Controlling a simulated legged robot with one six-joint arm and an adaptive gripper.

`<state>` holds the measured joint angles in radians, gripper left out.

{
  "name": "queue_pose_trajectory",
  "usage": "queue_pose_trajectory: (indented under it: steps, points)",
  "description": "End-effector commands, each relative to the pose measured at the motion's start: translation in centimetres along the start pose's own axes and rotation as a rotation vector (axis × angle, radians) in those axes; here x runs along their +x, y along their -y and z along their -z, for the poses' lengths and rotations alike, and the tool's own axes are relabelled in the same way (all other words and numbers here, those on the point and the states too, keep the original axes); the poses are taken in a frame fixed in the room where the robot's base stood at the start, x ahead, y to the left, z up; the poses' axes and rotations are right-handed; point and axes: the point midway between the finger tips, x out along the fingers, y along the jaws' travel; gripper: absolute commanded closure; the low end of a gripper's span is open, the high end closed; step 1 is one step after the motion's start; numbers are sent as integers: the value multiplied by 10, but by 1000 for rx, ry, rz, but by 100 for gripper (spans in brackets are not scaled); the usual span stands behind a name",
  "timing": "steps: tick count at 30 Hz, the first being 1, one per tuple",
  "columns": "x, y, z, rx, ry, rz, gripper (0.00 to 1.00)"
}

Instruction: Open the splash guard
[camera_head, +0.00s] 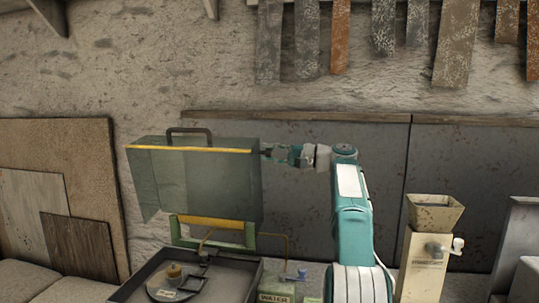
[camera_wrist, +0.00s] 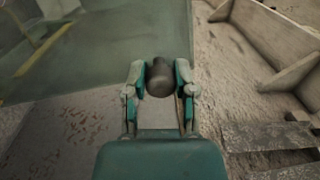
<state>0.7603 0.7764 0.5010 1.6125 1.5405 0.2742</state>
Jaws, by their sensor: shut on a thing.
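The splash guard (camera_head: 215,185) is a see-through, grey-green hood with a yellow strip along its top front edge and a dark handle (camera_head: 190,131) on top. It stands raised above the back of a dark tray (camera_head: 122,294). My gripper (camera_head: 268,152) is at the guard's upper right side. In the wrist view my gripper (camera_wrist: 160,70) is shut on a dark rounded knob (camera_wrist: 160,82) beside the guard's clear panel (camera_wrist: 110,45). The knob's joint to the guard is hidden.
A round plate (camera_head: 175,288) with a small tan piece lies in the tray. A green and yellow bracket (camera_head: 215,228) stands behind it. A container marked WATER (camera_head: 274,297) is at front right. A beige hopper machine (camera_head: 428,245) stands right of my arm. Boards lean on the left wall.

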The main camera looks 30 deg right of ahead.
Motion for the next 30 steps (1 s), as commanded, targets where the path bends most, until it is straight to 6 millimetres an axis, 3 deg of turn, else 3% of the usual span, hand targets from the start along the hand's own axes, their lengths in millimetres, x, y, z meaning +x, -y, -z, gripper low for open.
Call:
queue_pose_trajectory:
  steps: [1, 3, 17, 30]
  points:
    - [0, -6, 3, 10, -2, -6, 60]
    - [0, -6, 3, 10, -2, -7, 29]
    - [-6, -1, 1, 3, -1, -2, 29]
    - [-92, -4, 4, 5, -4, -2, 29]
